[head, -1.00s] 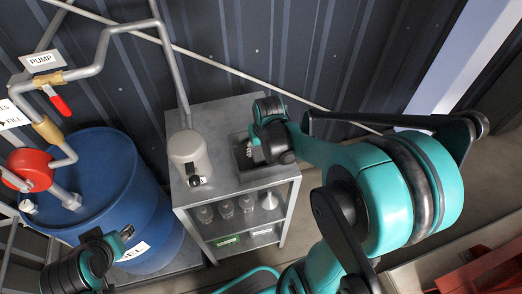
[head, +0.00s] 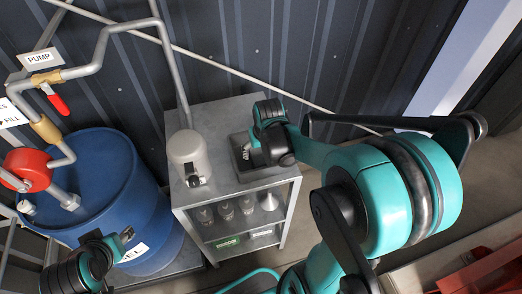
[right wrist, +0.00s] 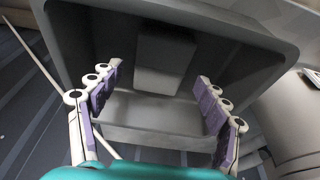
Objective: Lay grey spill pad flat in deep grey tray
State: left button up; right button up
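The deep grey tray (head: 238,164) sits on top of the metal shelf unit, partly hidden by my right gripper (head: 248,153). In the right wrist view the tray's wide rim (right wrist: 215,20) and dark inner walls fill the picture. My right gripper (right wrist: 155,105) has its two purple-padded fingers spread wide over the tray, with nothing clearly clamped between them. A grey block-like piece (right wrist: 165,65) shows inside the tray, beyond the fingertips; it may be the grey spill pad, but I cannot tell surely. My left gripper (head: 124,239) is low at left, in front of the blue drum.
A beige canister (head: 189,155) stands on the shelf unit (head: 215,112), left of the tray, under a grey pipe. Small containers (head: 226,210) stand on the shelf below. The blue drum (head: 150,205) with a red pump part (head: 27,170) is at left. A ribbed wall closes the back.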

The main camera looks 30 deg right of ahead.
jog(key=shift+r, duration=0.2)
jog(key=d+p+v, duration=0.1)
jog(key=p+v, duration=0.4)
jog(key=v, duration=0.8)
jog(key=s+a+n+t, duration=0.2)
jog(key=s+a+t, duration=0.2)
jog(key=s+a, duration=0.3)
jog(key=a+r, duration=0.1)
jog(key=a, duration=0.2)
jog(key=shift+a+n+y, duration=0.3)
jog(key=shift+n+y, duration=0.1)
